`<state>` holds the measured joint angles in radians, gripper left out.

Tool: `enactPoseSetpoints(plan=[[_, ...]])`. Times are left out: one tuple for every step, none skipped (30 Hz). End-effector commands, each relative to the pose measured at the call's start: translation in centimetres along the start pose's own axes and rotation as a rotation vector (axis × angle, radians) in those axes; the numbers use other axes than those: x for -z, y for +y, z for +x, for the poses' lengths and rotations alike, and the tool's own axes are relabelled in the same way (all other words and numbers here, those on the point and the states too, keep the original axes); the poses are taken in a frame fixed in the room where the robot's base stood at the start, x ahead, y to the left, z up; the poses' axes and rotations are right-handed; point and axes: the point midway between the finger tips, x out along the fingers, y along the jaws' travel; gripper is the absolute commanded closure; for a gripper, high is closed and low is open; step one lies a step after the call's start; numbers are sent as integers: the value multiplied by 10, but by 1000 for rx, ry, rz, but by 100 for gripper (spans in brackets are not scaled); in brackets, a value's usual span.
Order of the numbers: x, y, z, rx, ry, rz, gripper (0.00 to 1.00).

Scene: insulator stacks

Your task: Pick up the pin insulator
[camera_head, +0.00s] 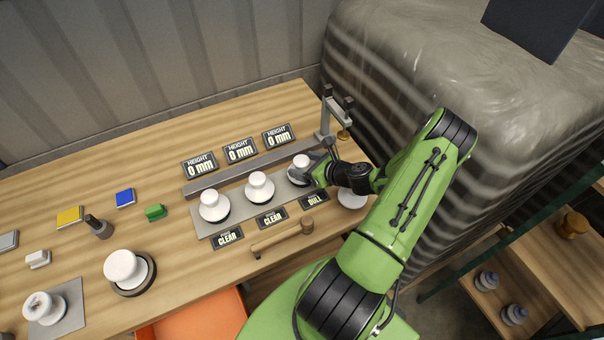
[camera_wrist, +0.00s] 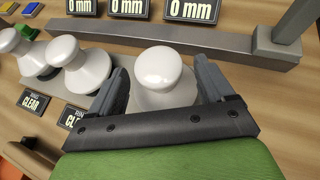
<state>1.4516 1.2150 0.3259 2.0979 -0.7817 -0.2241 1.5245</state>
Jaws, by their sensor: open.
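Three white, round-topped insulators stand in a row on a grey plate (camera_head: 234,217): a left one (camera_head: 213,205), a middle one (camera_head: 259,187) and a right one (camera_head: 301,163). I cannot tell which is called the pin insulator. My gripper (camera_head: 313,170) is at the right one. In the wrist view, the open jaws of my gripper (camera_wrist: 163,75) stand on both sides of this white insulator (camera_wrist: 163,70). I cannot tell whether the fingers touch it. Its lower part is hidden by the gripper. The other two show at the wrist view's left.
Behind the row are a grey bar (camera_head: 240,168) and "0 mm" displays (camera_head: 240,150). In front are CLEAR and DULL labels and a wooden mallet (camera_head: 283,238). A metal post (camera_head: 326,120) stands at the right. Another white insulator (camera_head: 122,266) sits at the left.

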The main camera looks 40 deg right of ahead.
Motion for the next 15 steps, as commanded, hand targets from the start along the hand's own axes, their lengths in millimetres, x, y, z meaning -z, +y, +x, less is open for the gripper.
enactPoseSetpoints(plan=[[5, 1, 11, -2, 0, -3, 19], [4, 1, 14, -3, 0, -2, 19], [4, 0, 17, -2, 0, -1, 19], [3, 0, 18, -1, 0, -1, 19], [3, 0, 18, -1, 0, 0, 19], [2, 0, 18, 0, 1, 0, 19], [2, 0, 18, 0, 1, 1, 19], [1, 0, 17, 0, 1, 0, 19], [1, 0, 17, 0, 1, 0, 19], [1, 0, 17, 0, 1, 0, 20], [1, 0, 17, 0, 1, 0, 25], [1, 0, 17, 0, 1, 0, 31], [1, 0, 17, 0, 1, 0, 36], [1, 0, 17, 0, 1, 0, 40], [1, 0, 17, 0, 1, 0, 46]])
